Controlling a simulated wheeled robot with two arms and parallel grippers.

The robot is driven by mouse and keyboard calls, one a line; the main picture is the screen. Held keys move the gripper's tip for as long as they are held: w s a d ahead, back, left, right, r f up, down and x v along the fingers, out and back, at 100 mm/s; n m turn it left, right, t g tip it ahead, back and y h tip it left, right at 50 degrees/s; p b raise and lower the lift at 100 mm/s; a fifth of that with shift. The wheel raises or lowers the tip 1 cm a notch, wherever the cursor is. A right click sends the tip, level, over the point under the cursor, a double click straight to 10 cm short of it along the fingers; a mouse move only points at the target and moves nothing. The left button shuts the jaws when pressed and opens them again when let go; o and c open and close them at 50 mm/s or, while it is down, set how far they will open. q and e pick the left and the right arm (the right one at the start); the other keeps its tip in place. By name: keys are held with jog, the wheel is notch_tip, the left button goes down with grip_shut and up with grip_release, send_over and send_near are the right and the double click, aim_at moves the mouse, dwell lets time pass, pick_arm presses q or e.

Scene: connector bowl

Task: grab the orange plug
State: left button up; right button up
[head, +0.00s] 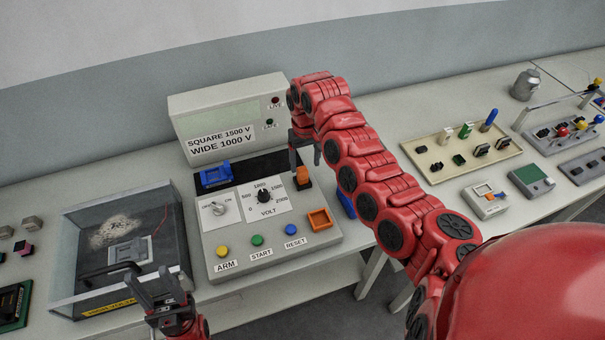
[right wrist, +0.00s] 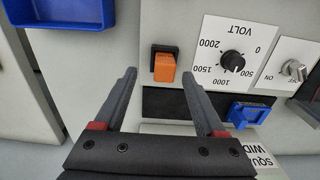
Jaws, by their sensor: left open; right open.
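The orange plug (head: 303,172) stands in a dark base on the right side of the grey test console (head: 232,247). In the right wrist view the orange plug (right wrist: 164,67) shows just beyond and between the fingertips. My right gripper (head: 306,157) is open and empty, and its fingers point down at the plug; I cannot tell whether they touch it. In its own wrist view the right gripper (right wrist: 159,76) has one finger on each side of the plug. My left gripper (head: 161,284) is open and empty at the front left, beside the clear-walled box.
An empty orange square frame (head: 332,221) lies on the console near the plug. A blue connector (head: 216,176) sits at its back left. A blue tray (right wrist: 75,12) is beside the console. The clear-walled box (head: 75,225) stands left; a beige tray (head: 440,172) lies right.

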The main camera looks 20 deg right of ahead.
aim_at(303, 170)
jog(key=shift+a+f+p, duration=0.15)
jog(key=shift+f+p, duration=0.1)
jog(key=shift+p, duration=0.15)
jog(key=f+p, duration=0.1)
jog(key=f, duration=0.1)
jog(key=f+p, duration=0.1)
jog(key=f, duration=0.1)
jog(key=shift+w+a+f, duration=0.1)
jog(key=shift+a, duration=0.1)
jog(key=shift+f, duration=0.2)
grip_shut()
